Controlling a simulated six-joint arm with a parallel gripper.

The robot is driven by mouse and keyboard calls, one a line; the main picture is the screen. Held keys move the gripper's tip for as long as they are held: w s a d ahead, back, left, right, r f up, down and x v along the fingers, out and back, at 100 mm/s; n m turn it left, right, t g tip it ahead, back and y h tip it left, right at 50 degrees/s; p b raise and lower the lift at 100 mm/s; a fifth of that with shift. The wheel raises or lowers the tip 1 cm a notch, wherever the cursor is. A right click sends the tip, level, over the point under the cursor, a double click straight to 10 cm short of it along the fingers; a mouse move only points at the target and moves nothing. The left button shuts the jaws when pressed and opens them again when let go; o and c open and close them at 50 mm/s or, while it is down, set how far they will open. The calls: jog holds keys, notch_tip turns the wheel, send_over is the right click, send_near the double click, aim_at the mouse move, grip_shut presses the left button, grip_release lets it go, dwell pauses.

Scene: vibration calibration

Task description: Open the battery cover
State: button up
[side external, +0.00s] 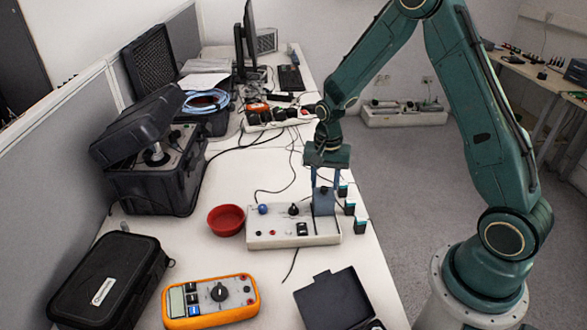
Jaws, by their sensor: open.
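A white control box (270,241) stands on the table, with a blue knob (263,209), a black knob (294,209), a red button and a black switch on it. A grey-blue upright piece (323,203) stands at its right end; it may be the battery cover, but I cannot tell. My gripper (324,187) points down over this right end. It is open, with its fingers around or beside the upright piece; contact is unclear. Several dark, teal-topped blocks, possibly batteries (350,209), stand right of the box near the table edge.
A red bowl (226,220) is left of the box. An orange multimeter (211,301) and an open black case (338,302) lie in front. Black cases (110,283) line the left side. Cables cross the table (268,167) behind the box.

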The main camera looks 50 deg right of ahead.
jog(key=shift+f, duration=0.4)
grip_shut()
jog(key=shift+s, duration=0.1)
jog(key=shift+s+a, duration=2)
jog(key=shift+a, duration=0.1)
grip_release()
jog(key=shift+r, duration=0.1)
